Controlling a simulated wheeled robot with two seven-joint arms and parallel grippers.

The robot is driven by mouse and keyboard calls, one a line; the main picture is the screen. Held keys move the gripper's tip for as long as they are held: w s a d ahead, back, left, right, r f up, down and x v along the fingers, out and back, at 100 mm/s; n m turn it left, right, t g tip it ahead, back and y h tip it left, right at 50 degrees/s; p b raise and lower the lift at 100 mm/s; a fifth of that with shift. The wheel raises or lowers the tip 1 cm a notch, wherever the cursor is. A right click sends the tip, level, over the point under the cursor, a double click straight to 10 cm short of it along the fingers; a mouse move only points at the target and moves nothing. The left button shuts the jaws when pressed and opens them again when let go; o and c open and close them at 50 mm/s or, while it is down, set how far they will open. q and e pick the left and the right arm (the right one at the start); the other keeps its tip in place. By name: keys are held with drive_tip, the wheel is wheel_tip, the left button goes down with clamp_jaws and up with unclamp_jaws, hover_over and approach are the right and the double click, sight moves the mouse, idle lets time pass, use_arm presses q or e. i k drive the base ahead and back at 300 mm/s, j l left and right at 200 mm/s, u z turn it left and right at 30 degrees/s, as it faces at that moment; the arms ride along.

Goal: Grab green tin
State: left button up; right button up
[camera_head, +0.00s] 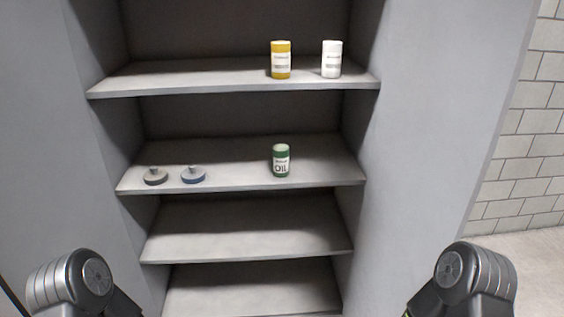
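The green tin (281,161) is a small upright cylinder with a white label band reading "OIL". It stands right of the middle on the second shelf from the top (240,176) in view, inside a grey cabinet. Nothing touches it. My two arms show at the bottom left and bottom right corners, well below and in front of the tin. Both grippers are outside the picture, so their state does not show.
A yellow container (281,60) and a white container (332,59) stand on the shelf above (190,76). A grey-brown disc (155,176) and a blue disc (193,174), each with a knob, lie left of the tin. The two lower shelves look empty. Cabinet walls flank the shelves.

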sight(280, 153)
drive_tip(key=z, duration=1.35)
drive_tip(key=j+z, duration=0.2)
drive_tip(key=z, duration=0.2)
drive_tip(key=j, duration=1)
drive_tip(key=i+j, duration=0.1)
drive_tip(key=j, duration=0.9)
